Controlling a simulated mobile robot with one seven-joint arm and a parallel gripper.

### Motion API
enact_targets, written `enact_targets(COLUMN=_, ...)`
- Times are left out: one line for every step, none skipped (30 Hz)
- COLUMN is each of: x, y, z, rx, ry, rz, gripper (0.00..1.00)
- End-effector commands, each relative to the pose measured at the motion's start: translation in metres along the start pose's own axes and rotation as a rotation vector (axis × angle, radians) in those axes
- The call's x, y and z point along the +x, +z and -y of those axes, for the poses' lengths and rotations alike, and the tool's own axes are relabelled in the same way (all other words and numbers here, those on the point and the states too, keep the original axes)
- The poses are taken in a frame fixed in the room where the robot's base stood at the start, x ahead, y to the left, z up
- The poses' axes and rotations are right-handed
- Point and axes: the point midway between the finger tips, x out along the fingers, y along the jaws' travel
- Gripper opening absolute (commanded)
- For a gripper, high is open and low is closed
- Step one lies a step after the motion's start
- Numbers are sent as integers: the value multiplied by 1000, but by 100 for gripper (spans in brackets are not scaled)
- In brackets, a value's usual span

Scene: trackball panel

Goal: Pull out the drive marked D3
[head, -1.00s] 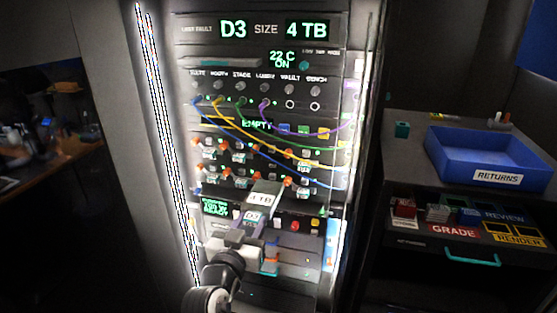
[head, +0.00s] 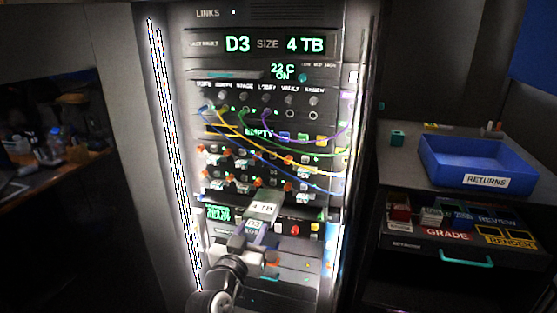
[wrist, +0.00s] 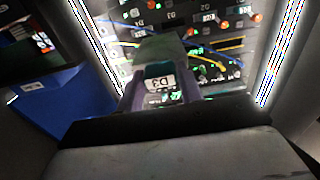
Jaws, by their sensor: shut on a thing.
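The drive marked D3 (head: 262,212) is a grey block with a "4 TB" label on top and a D3 label on its near end. It stands out in front of the rack, below the drive rows. My gripper (head: 246,238) is shut on its near end. In the wrist view the D3 label of the drive (wrist: 158,84) lies between my two fingers (wrist: 162,95). The rack (head: 265,75) shows "D3 SIZE 4 TB" on its top display (head: 262,44). I cannot tell whether the drive's far end is clear of the rack.
Coloured cables (head: 275,150) hang across the rack front above the drive. A blue RETURNS tray (head: 435,172) stands on the counter at right. Below it, an open drawer (head: 425,247) has GRADE, REVIEW and RENDER sections. A lit strip (head: 174,150) edges the rack's left side.

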Motion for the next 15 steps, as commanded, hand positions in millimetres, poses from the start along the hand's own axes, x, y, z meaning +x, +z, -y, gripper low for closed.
enact_targets(x=6, y=-1, z=2, rx=1, ry=1, rz=-2, gripper=12)
enact_targets(x=10, y=-1, z=3, rx=1, ry=0, rz=-1, gripper=12)
enact_targets(x=14, y=0, z=5, rx=1, ry=0, rz=-1, gripper=12)
enact_targets(x=18, y=-1, z=6, rx=1, ry=0, rz=-2, gripper=12)
enact_targets(x=21, y=-1, z=7, rx=1, ry=0, rz=-2, gripper=12)
enact_targets(x=26, y=-1, z=8, rx=1, ry=0, rz=-2, gripper=12)
enact_targets(x=29, y=-1, z=10, rx=1, ry=0, rz=-2, gripper=12)
enact_targets(x=33, y=-1, z=11, rx=1, ry=0, rz=-2, gripper=12)
enact_targets(x=37, y=-1, z=12, rx=1, ry=0, rz=-2, gripper=12)
enact_targets(x=41, y=0, z=13, rx=1, ry=0, rz=-2, gripper=12)
enact_targets(x=44, y=0, z=14, rx=1, ry=0, rz=-1, gripper=12)
enact_targets(x=49, y=-1, z=16, rx=2, ry=0, rz=-2, gripper=12)
enact_targets(x=52, y=0, z=17, rx=1, ry=0, rz=-1, gripper=12)
enact_targets(x=56, y=0, z=18, rx=1, ry=0, rz=-1, gripper=12)
enact_targets(x=60, y=-1, z=20, rx=2, ry=0, rz=-2, gripper=12)
